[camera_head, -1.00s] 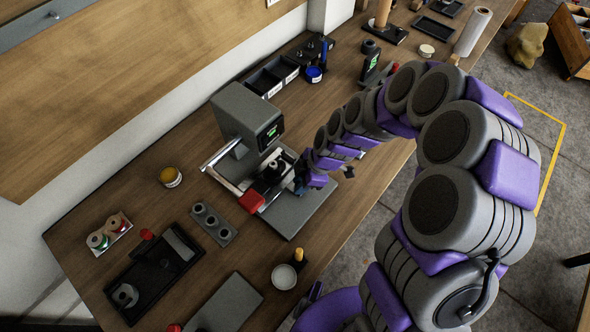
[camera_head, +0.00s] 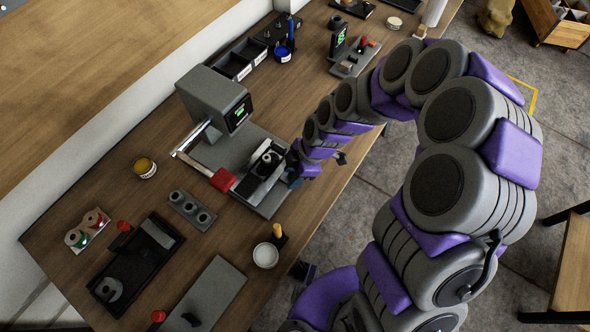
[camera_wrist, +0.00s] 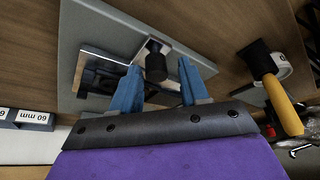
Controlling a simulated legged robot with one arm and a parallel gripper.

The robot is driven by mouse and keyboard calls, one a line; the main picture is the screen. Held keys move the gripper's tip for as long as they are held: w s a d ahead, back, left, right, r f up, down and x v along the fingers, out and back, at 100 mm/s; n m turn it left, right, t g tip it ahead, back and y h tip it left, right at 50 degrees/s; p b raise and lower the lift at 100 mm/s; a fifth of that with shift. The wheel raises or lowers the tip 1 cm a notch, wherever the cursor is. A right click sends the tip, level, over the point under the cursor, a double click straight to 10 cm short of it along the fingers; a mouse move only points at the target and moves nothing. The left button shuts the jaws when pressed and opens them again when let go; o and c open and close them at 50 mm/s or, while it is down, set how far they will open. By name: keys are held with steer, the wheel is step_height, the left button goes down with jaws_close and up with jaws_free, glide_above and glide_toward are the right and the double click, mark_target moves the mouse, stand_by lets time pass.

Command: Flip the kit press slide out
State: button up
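The grey kit press (camera_head: 212,92) stands on its base plate on the bench, with a small green display on its head. Its slide (camera_head: 262,166), a dark block with a round fixture on a light rail, sits on the near side of the base, clear of the press head. My gripper (camera_head: 293,178) is low at the slide's outer end. In the wrist view my blue fingers (camera_wrist: 157,82) are apart, with the slide's dark round knob (camera_wrist: 157,65) lying between or just beyond their tips. Contact with the knob cannot be told.
The press lever's red handle (camera_head: 223,180) hangs left of the slide. A white cup (camera_head: 265,255) stands near the bench edge, with a yellow-handled tool (camera_head: 278,231) beside it. A grey three-hole block (camera_head: 192,209) and black tray (camera_head: 135,265) lie to the left.

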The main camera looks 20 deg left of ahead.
steer(key=shift+o, duration=0.4)
steer(key=shift+w+d, duration=0.15)
steer(key=shift+d+r, duration=0.25)
steer(key=shift+d, duration=0.05)
steer(key=p+v, duration=0.3)
steer(key=v, duration=1.3)
steer(key=shift+w+r, duration=0.2)
steer(key=shift+r, duration=0.2)
